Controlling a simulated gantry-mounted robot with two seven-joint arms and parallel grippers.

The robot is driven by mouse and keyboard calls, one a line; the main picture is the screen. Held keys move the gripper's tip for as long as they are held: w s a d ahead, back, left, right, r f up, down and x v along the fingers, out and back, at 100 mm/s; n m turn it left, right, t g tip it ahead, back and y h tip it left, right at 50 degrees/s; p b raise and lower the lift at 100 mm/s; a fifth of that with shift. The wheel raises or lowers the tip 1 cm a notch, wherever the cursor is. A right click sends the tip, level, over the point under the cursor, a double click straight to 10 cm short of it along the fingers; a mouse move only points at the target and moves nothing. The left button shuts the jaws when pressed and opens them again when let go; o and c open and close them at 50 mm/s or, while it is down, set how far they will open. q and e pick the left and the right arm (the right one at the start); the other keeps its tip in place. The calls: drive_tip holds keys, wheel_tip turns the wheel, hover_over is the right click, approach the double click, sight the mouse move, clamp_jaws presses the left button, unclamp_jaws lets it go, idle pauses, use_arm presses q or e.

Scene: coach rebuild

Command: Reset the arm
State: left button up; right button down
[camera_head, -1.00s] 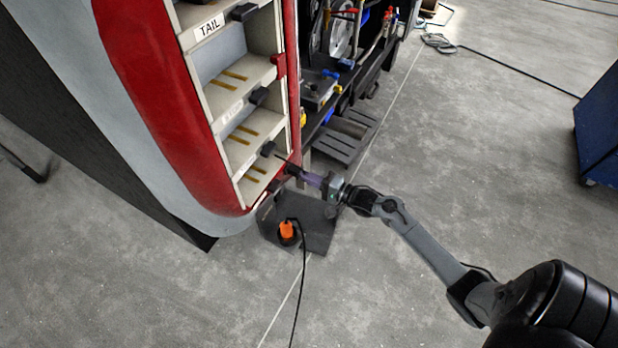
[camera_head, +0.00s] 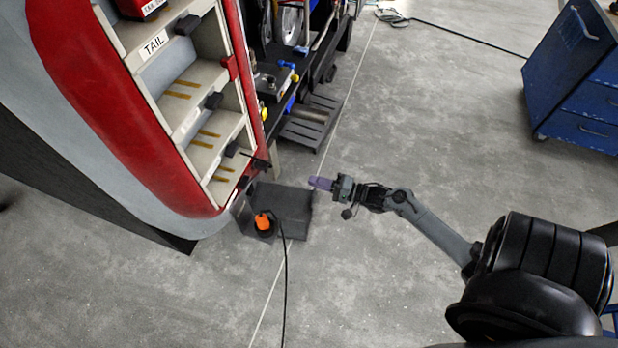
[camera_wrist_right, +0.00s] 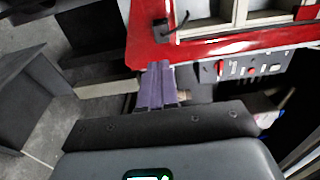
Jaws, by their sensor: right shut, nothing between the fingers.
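My right gripper (camera_head: 320,183) has purple fingers. It is held in the air to the right of the red and cream coach shell (camera_head: 120,120), clear of it in the head view. In the right wrist view the purple fingers (camera_wrist_right: 157,88) are together with nothing between them. The red edge of the shell (camera_wrist_right: 200,42) lies beyond their tips. My left gripper is out of view.
A dark open box (camera_head: 292,205) with an orange item (camera_head: 263,221) and black cable sits on the floor. A blue drawer cabinet (camera_head: 580,90) stands right. Floor between is free.

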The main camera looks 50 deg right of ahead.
drive_tip(key=shift+s, duration=0.1)
idle(0.4)
drive_tip(key=s+a+r+n+g+h, duration=0.1)
drive_tip(key=a+n+g, duration=0.15)
drive_tip(key=a, duration=0.85)
drive_tip(key=s+a+r+n+g, duration=0.1)
drive_tip(key=a+r+n+g, duration=0.15)
drive_tip(key=a, duration=0.75)
drive_tip(key=s+r+n+g+h, duration=0.2)
drive_tip(key=s+n+g+h, duration=0.2)
drive_tip(key=s+n+g, duration=0.65)
wheel_tip(320, 180, up, 34)
drive_tip(key=s+n+t+p, duration=0.1)
drive_tip(key=s+t+p, duration=0.1)
drive_tip(key=p, duration=3.2)
